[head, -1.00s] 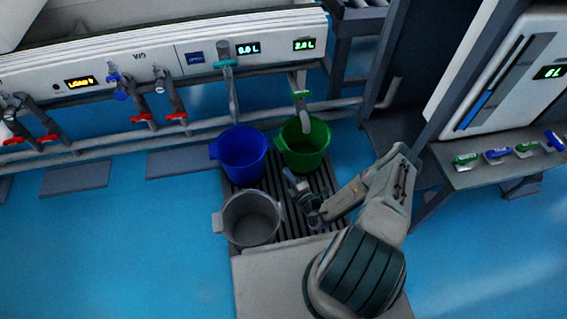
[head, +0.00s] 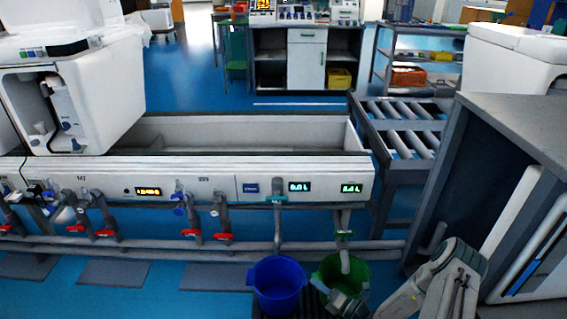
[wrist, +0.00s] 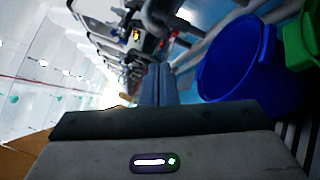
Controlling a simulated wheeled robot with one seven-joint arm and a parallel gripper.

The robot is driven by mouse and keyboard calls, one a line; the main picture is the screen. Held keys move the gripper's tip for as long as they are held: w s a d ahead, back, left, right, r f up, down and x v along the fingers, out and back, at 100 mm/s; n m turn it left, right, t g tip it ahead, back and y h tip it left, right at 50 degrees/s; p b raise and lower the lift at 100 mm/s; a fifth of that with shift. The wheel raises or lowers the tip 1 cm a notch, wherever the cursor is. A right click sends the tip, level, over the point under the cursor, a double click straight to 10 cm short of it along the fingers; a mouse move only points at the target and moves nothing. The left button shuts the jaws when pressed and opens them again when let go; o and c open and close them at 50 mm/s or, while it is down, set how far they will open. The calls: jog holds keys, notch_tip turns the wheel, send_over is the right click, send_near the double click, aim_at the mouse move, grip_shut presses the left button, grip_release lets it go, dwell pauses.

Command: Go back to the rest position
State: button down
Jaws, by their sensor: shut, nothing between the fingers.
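My gripper (wrist: 158,82) is shut and empty, its fingers together in the wrist view. In the head view it is low in the picture, in front of the green bucket (head: 329,270), partly cut off by the bottom edge. My arm comes in from the lower right, bent at the elbow. The blue bucket (head: 278,284) stands left of the green one, and both are under the test bench pipes. In the wrist view the blue bucket (wrist: 236,62) is right of my fingers, with the green bucket (wrist: 302,42) at the right edge.
The test bench (head: 220,178) with taps and red-handled valves runs across behind the buckets. A grey cabinet (head: 500,150) stands close on the right beside my arm.

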jog(key=s+a+r+n+g+h+p, duration=0.1)
jog(key=s+a+r+n+g+p, duration=0.15)
jog(key=r+n+g+p, duration=0.65)
jog(key=s+a+r+n+g, duration=0.1)
jog(key=s+r+n, duration=0.4)
jog(key=r, duration=0.9)
jog(key=s+a+r+n+g+h+p, duration=0.15)
jog(key=r+n+g+p, duration=0.3)
jog(key=r+n, duration=0.55)
jog(key=s+d+r+n+t+h+p, duration=0.1)
jog(key=s+d+r+n+h+p, duration=0.2)
jog(key=r, duration=0.8)
jog(key=s+d+r+n+t+h+p, duration=0.2)
jog(key=s+r+n+h+p, duration=0.2)
jog(key=r, duration=0.8)
jog(key=s+d+r+n+t+h+p, duration=0.1)
jog(key=s+d+r+n+h+p, duration=0.2)
jog(key=s+r+n+p, duration=0.4)
notch_tip(320, 180, up, 5)
jog(key=shift+s+d+r+n+t+h+p, duration=0.15)
jog(key=shift+s+d+n+t+h+p, duration=0.2)
jog(key=shift+h+p, duration=0.5)
jog(key=shift+a, duration=0.1)
